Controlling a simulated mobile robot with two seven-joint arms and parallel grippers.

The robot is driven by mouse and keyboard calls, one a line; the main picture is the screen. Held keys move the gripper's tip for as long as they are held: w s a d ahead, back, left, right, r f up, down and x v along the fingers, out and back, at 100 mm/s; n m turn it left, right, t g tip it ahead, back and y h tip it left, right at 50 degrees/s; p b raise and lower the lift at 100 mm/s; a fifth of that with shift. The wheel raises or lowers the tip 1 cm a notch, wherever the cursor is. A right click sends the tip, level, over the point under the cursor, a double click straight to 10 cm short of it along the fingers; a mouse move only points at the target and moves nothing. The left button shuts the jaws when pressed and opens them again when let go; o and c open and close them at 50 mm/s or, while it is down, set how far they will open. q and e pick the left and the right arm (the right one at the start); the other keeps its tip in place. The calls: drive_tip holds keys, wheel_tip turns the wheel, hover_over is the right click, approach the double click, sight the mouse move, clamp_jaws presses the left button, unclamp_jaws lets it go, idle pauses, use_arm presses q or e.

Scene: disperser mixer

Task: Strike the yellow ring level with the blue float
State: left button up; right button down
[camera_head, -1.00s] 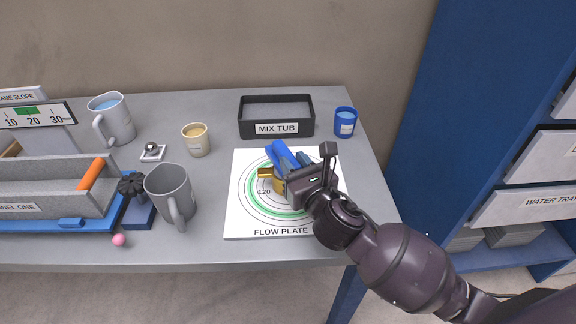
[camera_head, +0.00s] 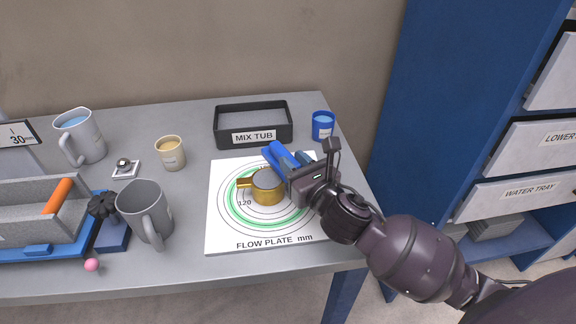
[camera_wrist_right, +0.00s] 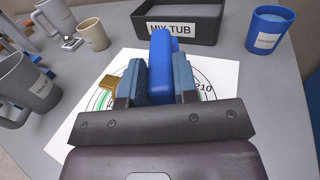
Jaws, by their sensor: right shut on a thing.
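The yellow ring (camera_head: 267,192) stands on the white flow plate (camera_head: 222,235), its small handle pointing left. Its top shows a grey fill; whether that is flush with the rim is too small to tell. The right wrist view shows the float (camera_wrist_right: 163,60) upright between the two finger pads (camera_wrist_right: 160,82). There, only a yellow piece (camera_wrist_right: 107,83) of the ring shows; the rest is hidden. My left gripper is out of view.
The black mix tub (camera_head: 253,139) stands behind the plate, with a blue cup (camera_head: 323,127) to its right. A beige cup (camera_head: 171,155), a grey mug (camera_head: 147,210) and a grey trough (camera_head: 45,205) stand left. The table's front edge lies close below the plate.

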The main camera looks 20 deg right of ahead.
drive_tip(key=shift+d, duration=0.2)
drive_tip(key=shift+a+r, duration=0.1)
drive_tip(key=shift+a, duration=0.7)
drive_tip(key=shift+s+a+p, duration=0.5)
drive_tip(key=shift+a+p, duration=0.8)
drive_tip(key=shift+a, duration=2.4)
use_arm(q)
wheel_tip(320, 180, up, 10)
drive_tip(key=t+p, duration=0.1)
drive_tip(key=p, duration=0.6)
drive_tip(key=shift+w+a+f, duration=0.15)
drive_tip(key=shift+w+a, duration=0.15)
use_arm(e)
wheel_tip(320, 180, up, 7)
